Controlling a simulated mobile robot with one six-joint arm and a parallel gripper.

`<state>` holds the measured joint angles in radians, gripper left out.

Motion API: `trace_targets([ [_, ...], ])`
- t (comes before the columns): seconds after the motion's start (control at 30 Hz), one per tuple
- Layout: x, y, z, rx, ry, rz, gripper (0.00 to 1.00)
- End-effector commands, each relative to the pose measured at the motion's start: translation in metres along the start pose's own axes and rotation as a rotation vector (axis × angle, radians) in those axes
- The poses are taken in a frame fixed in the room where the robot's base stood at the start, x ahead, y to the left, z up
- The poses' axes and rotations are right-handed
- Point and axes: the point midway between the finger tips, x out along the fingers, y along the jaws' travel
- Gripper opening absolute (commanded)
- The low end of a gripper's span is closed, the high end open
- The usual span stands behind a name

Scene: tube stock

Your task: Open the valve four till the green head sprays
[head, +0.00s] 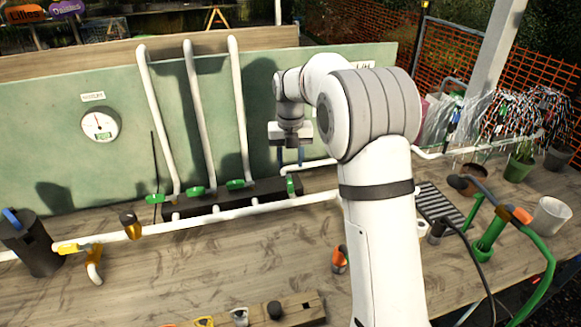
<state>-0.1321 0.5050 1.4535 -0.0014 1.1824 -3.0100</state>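Three valves with green handles stand in a row on the white pipework: the left one (152,199), the middle one (195,190) and the right one (236,184). Their handles lie roughly sideways. A fourth green handle (291,186) stands further right, pointing roughly toward the camera. My gripper (291,156) points down just above and behind it in the picture, its two fingers apart and nothing seen between them. Contact with the handle cannot be told.
A round gauge (100,123) hangs on the green back panel. A black canister (30,242) stands at the left, and a yellow-handled valve (78,247) sits near it.

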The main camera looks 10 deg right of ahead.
Motion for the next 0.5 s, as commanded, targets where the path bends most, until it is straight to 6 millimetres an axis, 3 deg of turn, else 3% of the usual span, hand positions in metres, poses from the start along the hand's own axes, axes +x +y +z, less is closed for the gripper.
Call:
trace_targets([
  [0.2, -0.001, 0.001, 0.0, -0.001, 0.0, 0.0, 0.38],
  [0.37, -0.001, 0.004, 0.0, 0.031, 0.003, -0.007, 0.25],
  [0.5, -0.003, 0.015, 0.001, 0.169, 0.011, -0.042, 0.14],
])
